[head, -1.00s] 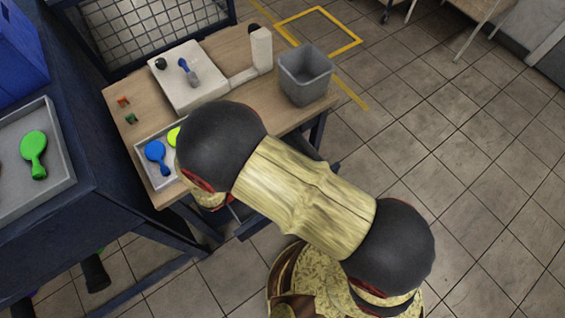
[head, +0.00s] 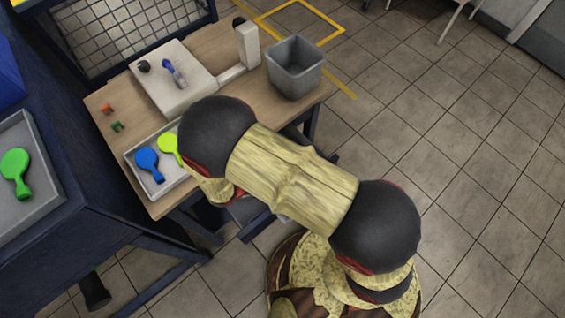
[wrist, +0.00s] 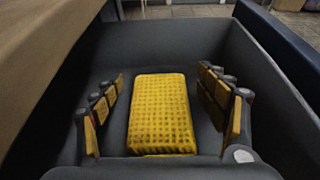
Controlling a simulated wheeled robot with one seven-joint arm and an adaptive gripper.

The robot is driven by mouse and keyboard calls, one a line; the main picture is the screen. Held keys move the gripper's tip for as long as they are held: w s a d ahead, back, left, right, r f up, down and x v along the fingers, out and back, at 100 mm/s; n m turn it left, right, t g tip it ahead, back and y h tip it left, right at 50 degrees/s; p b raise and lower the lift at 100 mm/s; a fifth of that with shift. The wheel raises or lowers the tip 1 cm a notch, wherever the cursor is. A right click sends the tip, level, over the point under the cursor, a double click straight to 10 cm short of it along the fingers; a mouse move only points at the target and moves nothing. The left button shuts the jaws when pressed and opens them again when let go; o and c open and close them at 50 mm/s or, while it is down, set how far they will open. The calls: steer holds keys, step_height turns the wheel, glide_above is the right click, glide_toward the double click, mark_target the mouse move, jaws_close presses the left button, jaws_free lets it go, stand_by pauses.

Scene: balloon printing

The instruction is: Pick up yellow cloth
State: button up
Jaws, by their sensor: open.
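The yellow cloth (wrist: 160,112) shows in the wrist view as a folded, waffle-textured block. It lies in a dark grey bin (wrist: 265,75). My gripper (wrist: 162,100) is open, with one yellow-padded finger to the left of the cloth and one to the right. Gaps show between the cloth and both fingers, so I see no contact. In the head view my arm hides the gripper, and the cloth is not visible there.
A wooden table (head: 112,88) carries a white machine (head: 165,85), a grey bucket (head: 295,68) and a tray (head: 175,190) with blue and yellow-green balloons. The bin's walls surround my gripper. A wooden edge (wrist: 40,60) is close on the left in the wrist view.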

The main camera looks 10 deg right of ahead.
steer(key=shift+w+d, duration=0.1)
steer(key=shift+d, duration=0.05)
steer(key=shift+c, duration=1.1)
steer(key=c, duration=0.9)
